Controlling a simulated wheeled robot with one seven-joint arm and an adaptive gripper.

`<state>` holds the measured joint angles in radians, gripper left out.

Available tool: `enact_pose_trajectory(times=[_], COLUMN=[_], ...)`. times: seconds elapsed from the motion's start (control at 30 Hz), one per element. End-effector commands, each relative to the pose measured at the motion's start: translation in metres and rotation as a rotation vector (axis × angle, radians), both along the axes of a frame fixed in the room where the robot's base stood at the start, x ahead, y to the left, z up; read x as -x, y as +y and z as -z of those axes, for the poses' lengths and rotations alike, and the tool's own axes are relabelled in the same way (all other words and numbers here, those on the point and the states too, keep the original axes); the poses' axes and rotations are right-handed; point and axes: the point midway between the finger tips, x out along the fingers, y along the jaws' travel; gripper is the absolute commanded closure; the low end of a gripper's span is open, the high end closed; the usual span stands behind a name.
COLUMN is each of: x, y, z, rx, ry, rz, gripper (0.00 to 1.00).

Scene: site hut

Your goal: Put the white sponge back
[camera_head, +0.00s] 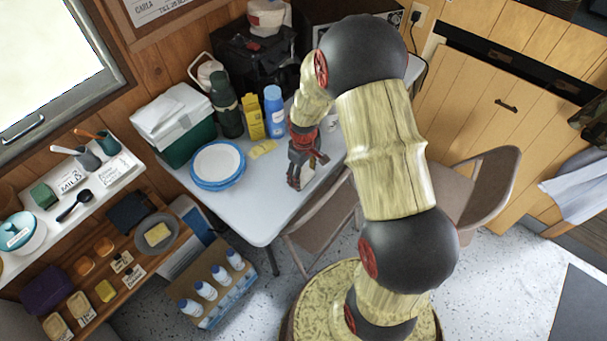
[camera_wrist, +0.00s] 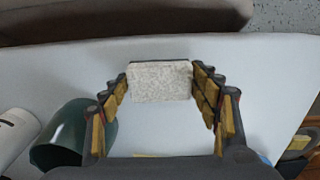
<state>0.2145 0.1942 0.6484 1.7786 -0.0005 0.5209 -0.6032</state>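The white sponge (camera_wrist: 160,82) is a pale speckled block at the far end of my gripper's fingers in the wrist view. My gripper (camera_head: 308,170) is low over the white table in the head view, with its fingers spread to about the sponge's width. In the wrist view the gripper's two fingertips (camera_wrist: 160,76) lie at the sponge's left and right sides, very close to it. Whether they press on it, and whether it rests on the table, I cannot tell. A wooden shelf (camera_head: 172,240) at left holds sponges and label cards.
The white table (camera_head: 262,222) carries blue-rimmed plates (camera_head: 217,165), a green cooler (camera_head: 190,146), a dark green flask (camera_head: 226,105), and yellow and blue bottles at the back. A chair (camera_head: 318,235) stands at the front edge. A box of bottles (camera_head: 225,300) is below the shelf.

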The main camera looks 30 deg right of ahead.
Motion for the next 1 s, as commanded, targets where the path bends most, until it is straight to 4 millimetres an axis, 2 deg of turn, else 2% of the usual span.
enact_pose_trajectory(times=[0.23, 0.53, 0.63, 0.77, 1.0], x=[0.000, 0.000, 0.000, -0.001, -0.001], y=[0.000, 0.000, 0.000, 0.000, 0.000], z=[0.000, -0.001, -0.006, -0.025, -0.076], rx=[0.000, 0.000, 0.001, 0.001, 0.001], ry=[0.000, 0.000, -0.001, -0.004, -0.004], rz=[0.000, 0.000, 0.000, 0.000, 0.000], gripper=[0.22, 0.22, 0.22, 0.22, 0.22])
